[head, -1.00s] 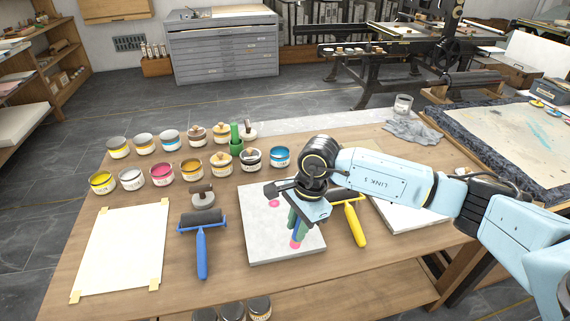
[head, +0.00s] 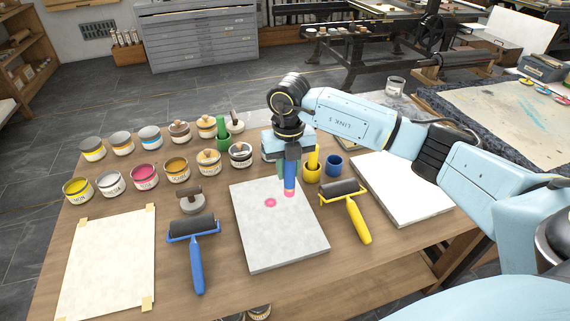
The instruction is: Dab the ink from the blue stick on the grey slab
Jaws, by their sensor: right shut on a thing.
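The blue stick (head: 290,176) is upright in my right gripper (head: 289,164), which is shut on it. Its lower end is pink and shows over the far right part of the grey slab (head: 285,248). I cannot tell whether the tip touches the slab. A pink ink spot (head: 270,203) lies on the slab, left of the stick. My left gripper is out of view.
A blue cup (head: 334,165), seemingly empty, and a yellow cup (head: 312,174) with a yellow stick stand behind the yellow roller (head: 345,192). The blue roller (head: 195,250) lies left of the slab. Several ink tins, including a pink one (head: 144,178), stand at the left.

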